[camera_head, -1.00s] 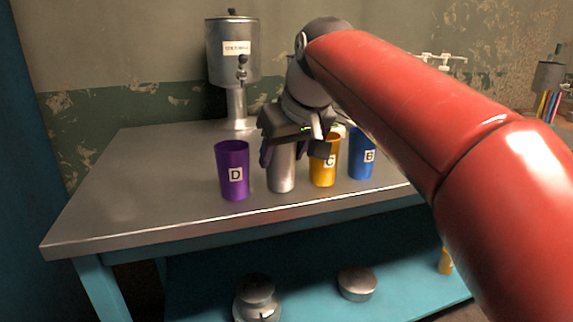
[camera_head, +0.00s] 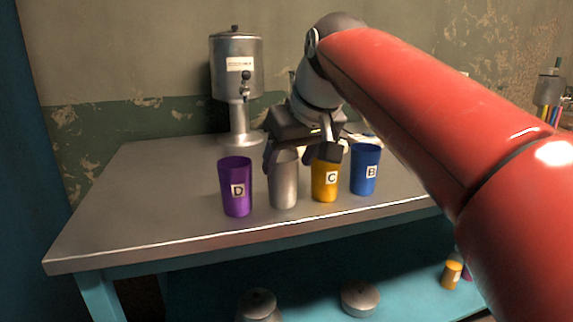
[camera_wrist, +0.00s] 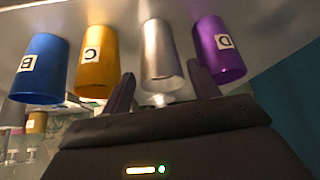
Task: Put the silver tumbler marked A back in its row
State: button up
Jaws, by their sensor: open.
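The silver tumbler (camera_head: 284,182) stands upright on the metal table, in a row between the purple tumbler D (camera_head: 237,188) and the yellow tumbler C (camera_head: 325,182). The blue tumbler B (camera_head: 365,170) stands at the right end. No letter shows on the silver tumbler's visible side. My gripper (camera_head: 303,158) is open behind the row, its fingers near the silver tumbler. In the wrist view the silver tumbler (camera_wrist: 160,48) lies ahead of and between the two open fingers (camera_wrist: 163,88); whether they touch it I cannot tell.
A metal dispenser (camera_head: 237,75) stands at the back of the table (camera_head: 130,190). The table's left part is clear. Round metal lidded pots (camera_head: 360,298) and a small yellow item (camera_head: 452,274) sit on the lower shelf. My red arm blocks the right side.

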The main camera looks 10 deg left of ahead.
jog(key=p+v, duration=0.1)
jog(key=v, duration=0.8)
jog(key=shift+r, duration=0.1)
jog(key=s+d+f+m+h, duration=0.2)
jog(key=s+d+f+m, duration=0.2)
jog(key=s+d+f, duration=0.3)
jog(key=s+d+f+m+h, duration=0.2)
jog(key=s+d+f, duration=0.6)
jog(key=d+f, duration=0.9)
notch_tip(320, 180, down, 7)
jog(key=m, duration=0.2)
jog(key=shift+m+t+h, duration=0.3)
jog(key=shift+t, duration=0.1)
jog(key=shift+d+r, duration=0.1)
